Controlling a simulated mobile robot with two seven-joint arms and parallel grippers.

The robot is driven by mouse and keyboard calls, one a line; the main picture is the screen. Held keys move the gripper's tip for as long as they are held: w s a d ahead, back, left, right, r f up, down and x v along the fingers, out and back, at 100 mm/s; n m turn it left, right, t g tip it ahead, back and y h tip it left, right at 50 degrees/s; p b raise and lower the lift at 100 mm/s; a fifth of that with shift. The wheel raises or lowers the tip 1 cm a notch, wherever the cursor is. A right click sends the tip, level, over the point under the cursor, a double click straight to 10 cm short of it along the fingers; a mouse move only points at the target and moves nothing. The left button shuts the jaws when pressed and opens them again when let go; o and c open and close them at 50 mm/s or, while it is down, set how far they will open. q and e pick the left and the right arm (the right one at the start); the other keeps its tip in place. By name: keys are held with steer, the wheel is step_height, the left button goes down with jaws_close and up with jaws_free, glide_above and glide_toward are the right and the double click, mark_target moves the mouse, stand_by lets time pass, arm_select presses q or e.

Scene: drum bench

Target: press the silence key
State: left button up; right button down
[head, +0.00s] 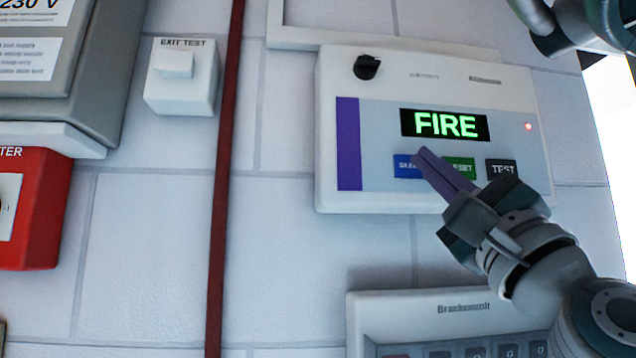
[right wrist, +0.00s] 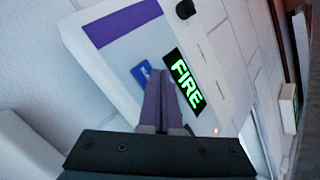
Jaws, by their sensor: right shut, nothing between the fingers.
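The white alarm panel (head: 345,195) hangs on the wall, its display (head: 445,125) reading FIRE in green. Below the display is a row of keys: the blue silence key (head: 405,167), a green reset key (head: 462,165) and a dark test key (head: 502,169). My right gripper (head: 422,157) is shut and empty, its purple fingertips over the right part of the blue key. In the right wrist view, the fingertips (right wrist: 160,75) appear beside the blue key (right wrist: 141,72). I cannot tell whether they touch it. My left gripper is not in view.
A black knob (head: 367,67) and a small red light (head: 528,127) sit on the panel. A red pipe (head: 225,180), an exit test box (head: 182,77) and a red box (head: 35,210) are to the left. A keypad unit (head: 440,305) is below.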

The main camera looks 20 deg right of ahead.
steer(key=shift+w, duration=0.3)
steer(key=shift+w+d, duration=0.1)
steer(key=shift+w, duration=0.1)
stand_by(0.3)
steer(key=shift+s, duration=0.65)
steer(key=s+a+p, duration=0.1)
steer(key=s, duration=0.5)
steer(key=shift+a+p, duration=0.35)
steer(key=shift+p, duration=0.05)
steer(key=shift+w, duration=0.1)
